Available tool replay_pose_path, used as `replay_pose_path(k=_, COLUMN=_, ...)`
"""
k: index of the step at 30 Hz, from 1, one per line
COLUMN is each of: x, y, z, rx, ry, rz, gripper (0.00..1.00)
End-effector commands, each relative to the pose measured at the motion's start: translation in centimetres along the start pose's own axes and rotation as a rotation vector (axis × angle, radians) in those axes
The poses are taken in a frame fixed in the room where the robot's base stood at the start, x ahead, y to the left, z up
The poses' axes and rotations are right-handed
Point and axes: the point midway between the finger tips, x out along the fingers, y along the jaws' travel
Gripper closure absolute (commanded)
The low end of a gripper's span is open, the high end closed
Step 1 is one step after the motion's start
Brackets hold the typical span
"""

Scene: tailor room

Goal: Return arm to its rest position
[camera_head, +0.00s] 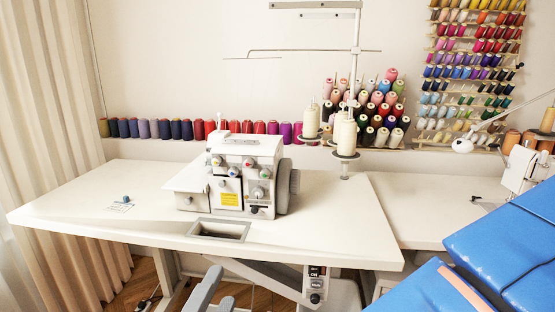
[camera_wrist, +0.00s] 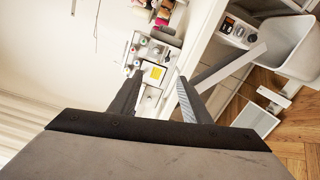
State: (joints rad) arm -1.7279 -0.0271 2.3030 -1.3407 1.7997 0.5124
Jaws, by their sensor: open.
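My gripper (camera_wrist: 157,92) shows in the wrist view with its two dark fingers spread apart. Nothing is between the fingertips, so it is open and empty. Beyond the fingers, the white sewing machine (camera_wrist: 150,62) on its table shows at an angle. In the head view the sewing machine (camera_head: 243,175) stands upright on the white table (camera_head: 310,235). Grey finger-like parts show at the bottom edge of that view, below the table's front edge, and I cannot tell whether they are my gripper.
A small blue item (camera_head: 125,199) lies on the table's left part. A thread stand with cream cones (camera_head: 345,135) rises behind the machine. Spools (camera_head: 190,130) line the wall ledge. A control box (camera_head: 316,285) hangs under the table. A white bin (camera_wrist: 292,48) stands on the wooden floor.

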Motion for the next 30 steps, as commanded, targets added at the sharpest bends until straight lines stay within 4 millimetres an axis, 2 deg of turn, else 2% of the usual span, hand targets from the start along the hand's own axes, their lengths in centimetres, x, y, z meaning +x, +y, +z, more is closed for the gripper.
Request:
replay_pose_path(k=11, x=3.9, y=-1.6, z=2.7, rx=-0.009, ry=-0.079, rz=-0.109, gripper=0.56)
replay_pose_path(k=16, x=6.3, y=-2.8, z=4.8, rx=-0.008, ry=-0.135, rz=-0.190, gripper=0.56)
replay_pose_path(k=24, x=11.2, y=-6.4, z=10.8, rx=0.023, ry=-0.271, rz=-0.404, gripper=0.56)
replay_pose_path(k=30, x=13.4, y=-9.3, z=15.5, rx=0.077, ry=-0.362, rz=-0.570, gripper=0.56)
